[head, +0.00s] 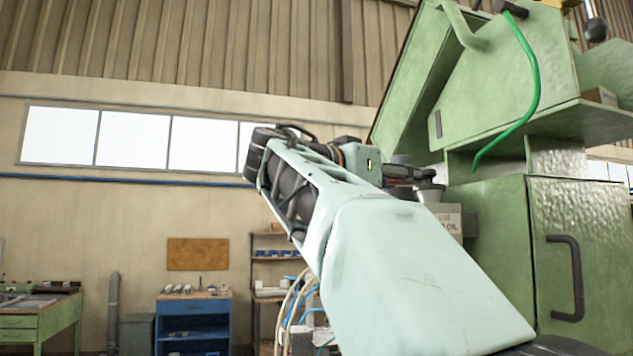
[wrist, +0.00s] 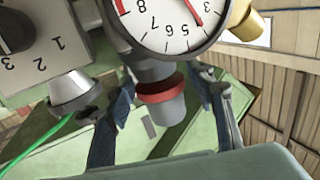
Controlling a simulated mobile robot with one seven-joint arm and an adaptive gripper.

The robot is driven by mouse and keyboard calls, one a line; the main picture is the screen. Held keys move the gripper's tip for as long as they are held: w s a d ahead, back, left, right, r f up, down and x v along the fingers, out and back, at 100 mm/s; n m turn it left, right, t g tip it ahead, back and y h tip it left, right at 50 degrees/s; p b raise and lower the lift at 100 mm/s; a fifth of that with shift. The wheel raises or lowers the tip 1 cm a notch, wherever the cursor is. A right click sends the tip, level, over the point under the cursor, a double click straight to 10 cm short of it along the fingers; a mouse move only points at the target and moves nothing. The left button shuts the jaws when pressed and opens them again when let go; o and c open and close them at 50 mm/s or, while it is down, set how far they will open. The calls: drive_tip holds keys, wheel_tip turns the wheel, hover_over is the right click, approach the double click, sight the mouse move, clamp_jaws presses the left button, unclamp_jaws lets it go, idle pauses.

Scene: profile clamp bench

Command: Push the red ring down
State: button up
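The red ring (wrist: 160,90) shows in the wrist view. It sits around a grey cylindrical stem, between a darker collar at the gauge and a lighter grey end piece (wrist: 168,110). My gripper (wrist: 165,88) is open, with one dark finger to the left of the ring and one to the right. Gaps show between the fingers and the ring in the picture; how far apart they are in depth I cannot tell. In the head view my arm reaches to the green machine, and the ring cannot be made out there.
A round white gauge (wrist: 165,22) with a red needle adjoins the stem. A grey numbered box (wrist: 45,50) with a black knob is at left, above a silver cone-shaped fitting (wrist: 72,92). A brass fitting (wrist: 245,20) is at right. The green machine (head: 500,220) carries a green hose (head: 533,85).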

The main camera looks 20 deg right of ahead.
clamp_jaws()
drive_tip(key=shift+f+b, duration=0.5)
drive_tip(key=shift+b, duration=0.3)
drive_tip(key=shift+o, duration=1.5)
unclamp_jaws()
drive_tip(key=shift+r, duration=0.1)
drive_tip(key=v, duration=1.2)
